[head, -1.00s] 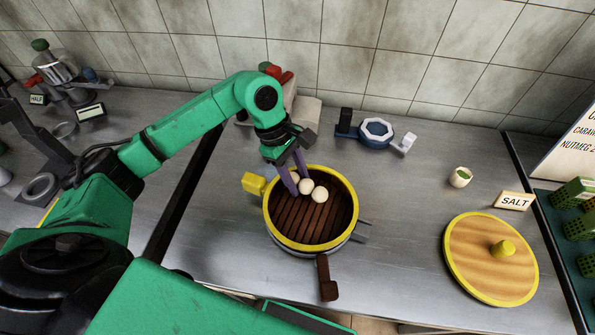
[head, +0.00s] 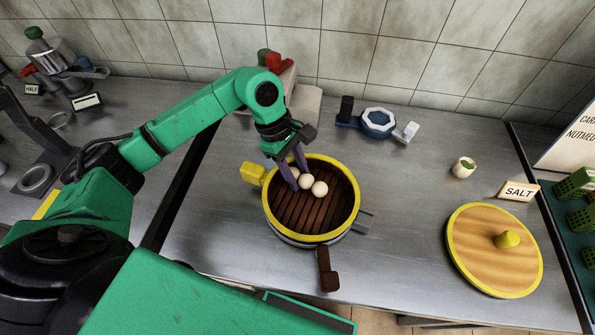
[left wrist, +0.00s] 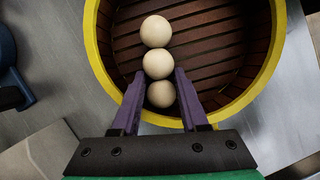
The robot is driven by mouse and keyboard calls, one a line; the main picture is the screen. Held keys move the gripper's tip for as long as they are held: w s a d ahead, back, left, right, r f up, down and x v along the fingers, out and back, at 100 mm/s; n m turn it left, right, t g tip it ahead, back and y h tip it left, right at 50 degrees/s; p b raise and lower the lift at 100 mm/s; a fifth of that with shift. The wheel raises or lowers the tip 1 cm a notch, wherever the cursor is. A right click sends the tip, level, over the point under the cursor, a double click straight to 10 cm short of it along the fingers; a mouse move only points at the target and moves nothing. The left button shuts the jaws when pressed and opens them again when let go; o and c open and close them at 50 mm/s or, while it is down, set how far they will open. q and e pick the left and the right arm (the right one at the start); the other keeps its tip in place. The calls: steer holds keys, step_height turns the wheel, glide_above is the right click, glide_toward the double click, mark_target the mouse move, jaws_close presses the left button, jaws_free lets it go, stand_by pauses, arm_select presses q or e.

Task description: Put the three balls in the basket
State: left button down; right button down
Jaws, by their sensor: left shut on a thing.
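Three cream-white balls sit in a row inside the round steamer basket (head: 352,222), which has a yellow rim and dark brown slats. The outer ball (head: 319,188), the middle ball (head: 306,181) and a third ball (head: 295,173), partly hidden by the fingers, show in the head view. My left gripper (head: 299,178) reaches down into the basket's back left part with purple fingers, shut on a ball. In the left wrist view, one ball (left wrist: 161,95) lies between the fingers, the middle ball (left wrist: 157,65) is at the fingertips, and the outer ball (left wrist: 155,31) is beyond them. My right gripper is not in view.
A wooden lid (head: 480,252) with a yellow rim and knob lies at the right. A salt sign (head: 518,191), a small white cup (head: 463,168) and a blue ring fixture (head: 378,122) stand around. The counter between basket and lid is clear.

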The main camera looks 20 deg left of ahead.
arm_select(q)
steer(key=shift+f, duration=0.25)
steer(key=shift+c, duration=1.7)
jaws_free()
steer(key=shift+c, duration=1.2)
steer(key=shift+c, duration=0.8)
steer(key=shift+r, duration=0.1)
steer(key=shift+w+a+r+b, duration=0.1)
steer(key=shift+a+r+b, duration=0.05)
steer(key=shift+r+b, duration=0.15)
steer(key=s+b+v, duration=0.1)
steer(key=v, duration=1.2)
steer(key=shift+w+r+b, duration=0.4)
steer(key=shift+w, duration=0.05)
